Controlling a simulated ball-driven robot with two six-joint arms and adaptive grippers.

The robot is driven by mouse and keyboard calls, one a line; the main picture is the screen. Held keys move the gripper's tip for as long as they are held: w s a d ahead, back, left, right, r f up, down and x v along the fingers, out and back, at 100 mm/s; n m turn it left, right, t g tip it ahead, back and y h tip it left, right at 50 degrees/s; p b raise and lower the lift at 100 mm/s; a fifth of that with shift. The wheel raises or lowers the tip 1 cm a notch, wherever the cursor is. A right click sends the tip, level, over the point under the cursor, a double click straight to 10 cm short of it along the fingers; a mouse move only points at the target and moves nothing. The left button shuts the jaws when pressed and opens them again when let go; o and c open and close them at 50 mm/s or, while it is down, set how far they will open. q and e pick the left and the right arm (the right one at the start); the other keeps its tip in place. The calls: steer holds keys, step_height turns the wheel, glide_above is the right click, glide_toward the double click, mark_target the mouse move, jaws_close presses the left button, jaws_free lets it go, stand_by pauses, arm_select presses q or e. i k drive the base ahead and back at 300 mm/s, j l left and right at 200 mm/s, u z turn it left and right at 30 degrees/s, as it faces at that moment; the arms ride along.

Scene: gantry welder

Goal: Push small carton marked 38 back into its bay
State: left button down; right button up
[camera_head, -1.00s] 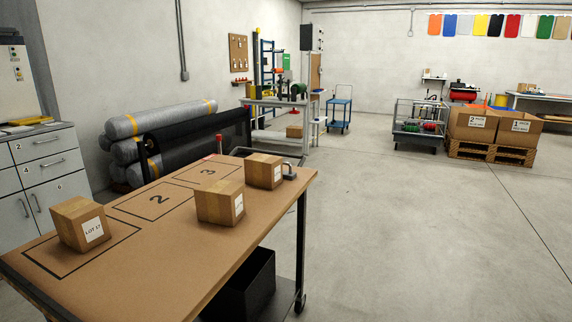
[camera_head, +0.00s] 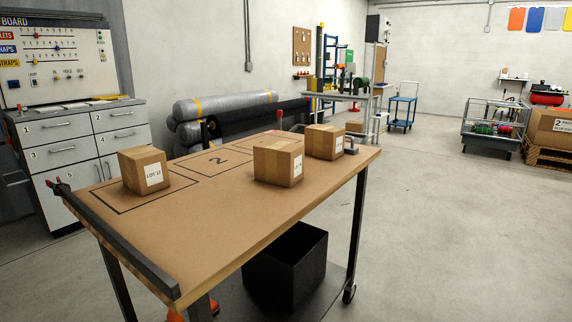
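Three small cartons stand on a brown worktable (camera_head: 200,225). The carton at the left (camera_head: 143,170) has a label that seems to read LOT 17 and stands inside a black outlined bay (camera_head: 112,207). A second carton (camera_head: 274,164) stands near the table's front edge, outside the outlines, with an unreadable label. A third carton (camera_head: 323,143) stands near the right end, also with an unreadable label. I cannot tell which one is marked 38. The bay marked 2 (camera_head: 217,160) is empty. The bay behind it is partly hidden by the second carton. Neither gripper is in view.
A black bin (camera_head: 286,262) stands under the table. A small metal object (camera_head: 351,149) lies beside the third carton. Grey drawers with a control board (camera_head: 60,60) stand at the left, wrapped rolls (camera_head: 225,107) behind. The floor at the right (camera_head: 440,230) is clear.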

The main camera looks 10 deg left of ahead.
mark_target(280, 163)
steer(key=i+l+u, duration=0.25)
steer(key=i+l, duration=0.45)
steer(key=l, duration=0.1)
